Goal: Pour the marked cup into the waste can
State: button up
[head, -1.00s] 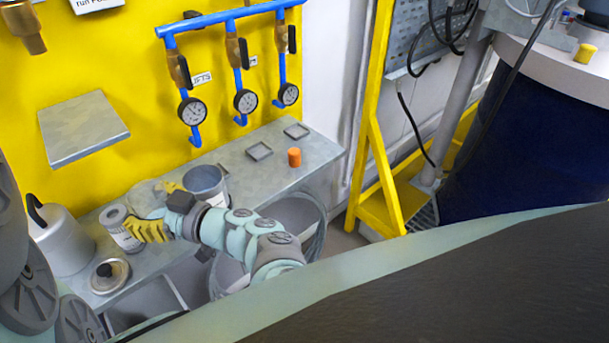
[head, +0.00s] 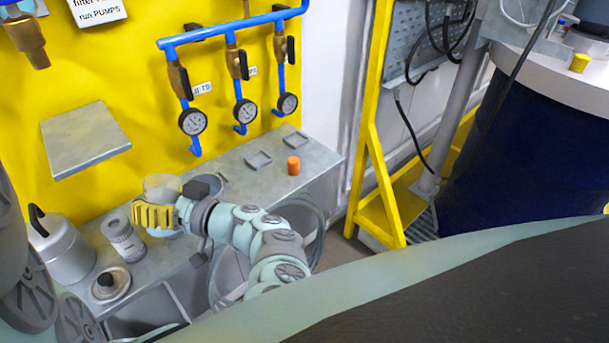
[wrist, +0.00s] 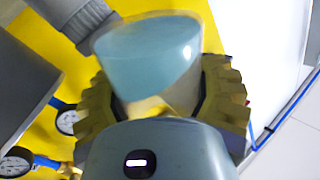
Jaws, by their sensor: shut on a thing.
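A clear cup (head: 163,184) stands upright in my gripper (head: 157,218) above the bench. In the wrist view the cup (wrist: 147,50) holds pale blue contents, and yellow fingers (wrist: 160,105) close on it from both sides. I see no clear mark on it. A grey-blue open can (head: 213,181) is just behind and right of my gripper, partly hidden. A large grey round bin (head: 318,238) stands below the bench front, partly hidden by my arm. I cannot tell for sure which is the waste can.
Gauges (head: 245,111) and a metal shelf (head: 85,140) are above.

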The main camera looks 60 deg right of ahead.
aim_at(166, 178)
jog(key=shift+w+d+r+m, duration=0.1)
jog(key=shift+d+r+m, duration=0.35)
jog(key=shift+m, duration=0.3)
jog(key=shift+w+d+r+m, duration=0.1)
jog(key=shift+d+r+m, duration=0.3)
jog(key=shift+m, duration=0.35)
jog(key=shift+d+r+m+h+p, duration=0.25)
jog(key=shift+m+p, duration=0.25)
jog(key=shift+m, duration=0.4)
jog(key=shift+r+m+t+p, duration=0.35)
jog(key=shift+m+t+p, duration=0.1)
jog(key=shift+m, duration=0.45)
jog(key=shift+f+m+b, duration=0.3)
jog(key=shift+f+m, duration=0.05)
jog(key=shift+m, duration=0.55)
jog(key=shift+d+r+m+h+p, duration=0.1)
jog(key=shift+r+m+h+p, duration=0.3)
jog(key=shift+m, duration=0.6)
jog(key=shift+w+d+f+m+p, duration=0.1)
jog(key=shift+w+d+m+p, duration=0.05)
jog(key=shift+d+m+p, duration=0.2)
jog(key=shift+d+f+m+p, duration=0.2)
jog(key=shift+d+m+p, duration=0.1)
jog(key=shift+m, duration=0.25)
jog(key=shift+w+d+r+m+h+p, duration=0.1)
jog(key=shift+r+m+h+p, duration=0.1)
jog(key=shift+m+p, duration=0.35)
jog(key=shift+d+r+m+h+p, duration=0.15)
jog(key=shift+m+p, duration=0.2)
jog(key=shift+p, duration=0.3)
